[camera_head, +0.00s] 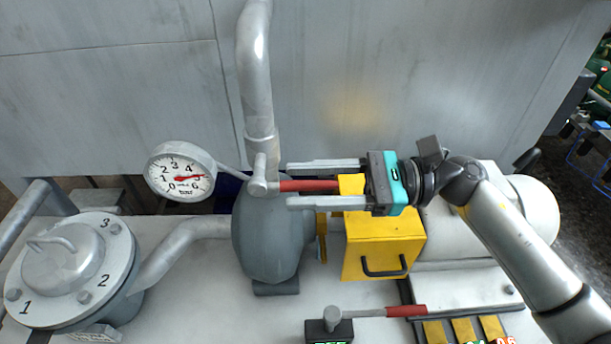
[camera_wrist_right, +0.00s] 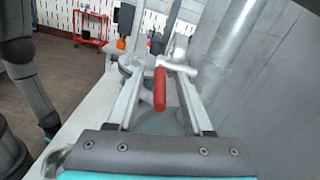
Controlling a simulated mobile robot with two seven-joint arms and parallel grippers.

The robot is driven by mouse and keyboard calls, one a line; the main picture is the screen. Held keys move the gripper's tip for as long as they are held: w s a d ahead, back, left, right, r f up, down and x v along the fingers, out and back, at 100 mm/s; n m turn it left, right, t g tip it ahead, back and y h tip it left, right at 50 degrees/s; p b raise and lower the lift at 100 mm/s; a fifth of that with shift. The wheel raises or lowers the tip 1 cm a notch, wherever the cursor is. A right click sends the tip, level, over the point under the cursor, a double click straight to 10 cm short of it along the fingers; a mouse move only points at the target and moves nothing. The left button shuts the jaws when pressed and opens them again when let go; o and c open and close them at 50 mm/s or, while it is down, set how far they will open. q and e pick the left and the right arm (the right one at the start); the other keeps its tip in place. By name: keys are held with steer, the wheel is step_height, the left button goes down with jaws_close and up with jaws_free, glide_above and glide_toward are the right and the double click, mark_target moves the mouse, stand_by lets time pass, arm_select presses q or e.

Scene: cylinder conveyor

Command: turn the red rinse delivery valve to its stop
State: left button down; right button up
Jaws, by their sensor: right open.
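The red valve handle (camera_head: 310,186) points right from a metal stem beneath the vertical grey pipe, above the grey pump body (camera_head: 268,240). My right gripper (camera_head: 288,184) comes in from the right with its jaws open. Its two fingers lie on either side of the red handle with gaps showing. In the right wrist view the red handle (camera_wrist_right: 160,90) sits between the two long fingers (camera_wrist_right: 158,75). A second red-handled lever (camera_head: 405,311) lies lower, pointing right from its metal hub. My left gripper does not show.
A round pressure gauge (camera_head: 180,172) sits left of the valve. A yellow box (camera_head: 385,243) with a black handle stands below my right gripper. A flanged pot (camera_head: 72,262) is at the left. A grey wall (camera_head: 400,80) rises behind the valve.

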steer(key=shift+a, duration=0.25)
jaws_close()
stand_by(1.4)
